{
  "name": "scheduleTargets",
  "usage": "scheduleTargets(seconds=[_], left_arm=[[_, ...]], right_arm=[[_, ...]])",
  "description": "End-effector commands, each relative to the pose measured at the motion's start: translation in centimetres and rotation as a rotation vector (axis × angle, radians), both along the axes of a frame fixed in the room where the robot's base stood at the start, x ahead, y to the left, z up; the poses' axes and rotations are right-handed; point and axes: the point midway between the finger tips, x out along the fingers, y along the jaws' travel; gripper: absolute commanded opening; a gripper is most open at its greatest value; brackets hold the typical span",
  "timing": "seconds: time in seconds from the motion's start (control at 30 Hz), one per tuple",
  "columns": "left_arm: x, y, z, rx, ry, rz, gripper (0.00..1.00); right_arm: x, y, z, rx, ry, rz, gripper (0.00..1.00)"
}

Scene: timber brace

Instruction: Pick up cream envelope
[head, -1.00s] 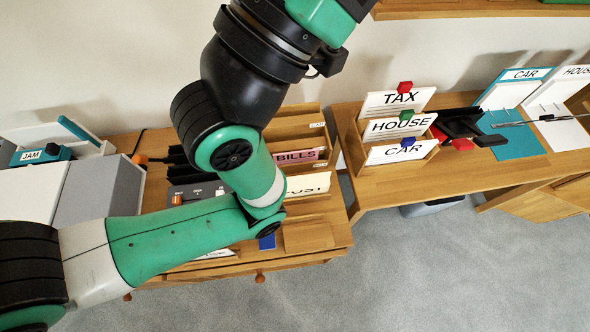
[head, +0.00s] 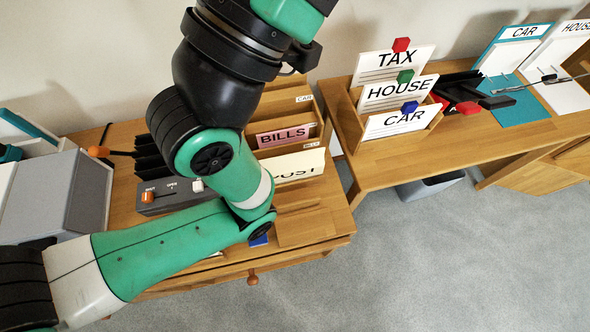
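A cream envelope (head: 306,165) stands in the front part of the wooden letter sorter on the left desk. Its dark lettering is partly covered by my green arm, so I cannot read all of it. A pink envelope marked BILLS (head: 284,136) stands behind it. My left arm comes in from the left, bends just left of and in front of the cream envelope, and rises out of the top of the picture. Neither of my grippers shows in the head view.
A second wooden rack (head: 436,124) holds white TAX, HOUSE and CAR cards with coloured tabs. A black and red item (head: 470,95) lies right of it. Blue CAR (head: 513,95) and white HOUSE boards stand farther right. A grey box (head: 75,195) stands left.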

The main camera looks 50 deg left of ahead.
Motion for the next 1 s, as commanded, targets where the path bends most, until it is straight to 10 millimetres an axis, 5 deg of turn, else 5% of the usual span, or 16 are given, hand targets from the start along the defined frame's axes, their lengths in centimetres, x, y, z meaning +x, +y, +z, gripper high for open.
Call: scheduleTargets(seconds=[0.4, 0.73, 1.0], left_arm=[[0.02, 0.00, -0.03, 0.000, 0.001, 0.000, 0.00], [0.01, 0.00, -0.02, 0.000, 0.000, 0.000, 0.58], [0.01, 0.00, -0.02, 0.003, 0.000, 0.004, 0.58]], right_arm=[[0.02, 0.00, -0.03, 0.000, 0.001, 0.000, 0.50], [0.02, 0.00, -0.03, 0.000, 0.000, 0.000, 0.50], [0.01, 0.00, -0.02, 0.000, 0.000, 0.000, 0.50]])
